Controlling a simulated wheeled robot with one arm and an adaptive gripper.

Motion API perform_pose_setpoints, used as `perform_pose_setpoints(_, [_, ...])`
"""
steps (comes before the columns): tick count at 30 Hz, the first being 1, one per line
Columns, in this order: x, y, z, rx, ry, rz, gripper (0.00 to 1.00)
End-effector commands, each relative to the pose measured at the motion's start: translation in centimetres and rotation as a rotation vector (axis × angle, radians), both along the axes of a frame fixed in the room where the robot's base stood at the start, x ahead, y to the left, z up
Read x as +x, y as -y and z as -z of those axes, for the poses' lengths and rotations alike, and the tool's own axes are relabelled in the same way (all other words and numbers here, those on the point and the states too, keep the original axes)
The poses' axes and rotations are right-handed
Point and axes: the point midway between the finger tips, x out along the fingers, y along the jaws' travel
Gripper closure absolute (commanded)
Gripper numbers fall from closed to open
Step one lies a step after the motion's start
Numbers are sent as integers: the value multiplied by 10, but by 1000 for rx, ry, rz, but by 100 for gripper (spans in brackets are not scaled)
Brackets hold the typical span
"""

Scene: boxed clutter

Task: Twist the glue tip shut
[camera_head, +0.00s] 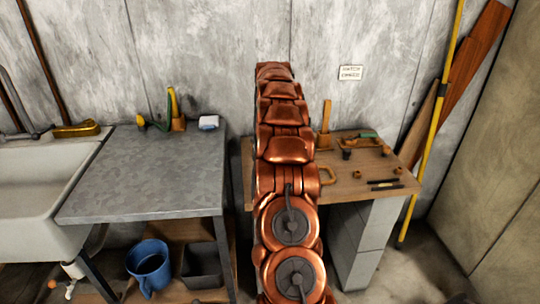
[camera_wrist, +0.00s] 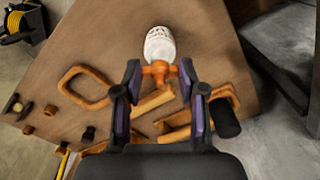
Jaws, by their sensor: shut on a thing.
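In the wrist view, a glue bottle with a white rounded body (camera_wrist: 160,44) lies or stands at the upper middle of the wooden table. Its orange glue tip (camera_wrist: 158,69) points toward me. My gripper (camera_wrist: 160,74) has its two fingers on either side of the orange tip and is shut on it. Whether the tip is turned fully shut cannot be seen. In the head view my copper arm hides the gripper and the bottle.
The wooden workbench (camera_head: 346,184) holds an orange loop (camera_wrist: 84,88), orange clamp-like pieces (camera_wrist: 215,108) and small dark items. A grey metal table (camera_head: 160,180) and a sink (camera_head: 40,190) stand left. A blue bucket (camera_head: 148,262) is below. A yellow pole (camera_head: 432,130) leans right.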

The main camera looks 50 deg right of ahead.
Motion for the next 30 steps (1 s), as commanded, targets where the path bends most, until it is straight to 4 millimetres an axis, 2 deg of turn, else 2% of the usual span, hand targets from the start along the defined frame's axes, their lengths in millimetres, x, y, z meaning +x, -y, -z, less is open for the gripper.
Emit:
perform_pose_setpoints(21, [0,0,0,-1,1,-1,94])
perform_pose_setpoints(22, [0,0,0,-1,1,-1,56])
perform_pose_setpoints(28, [0,0,0,-1,1,-1,36])
perform_pose_setpoints(30, [0,0,0,-1,1,-1,33])
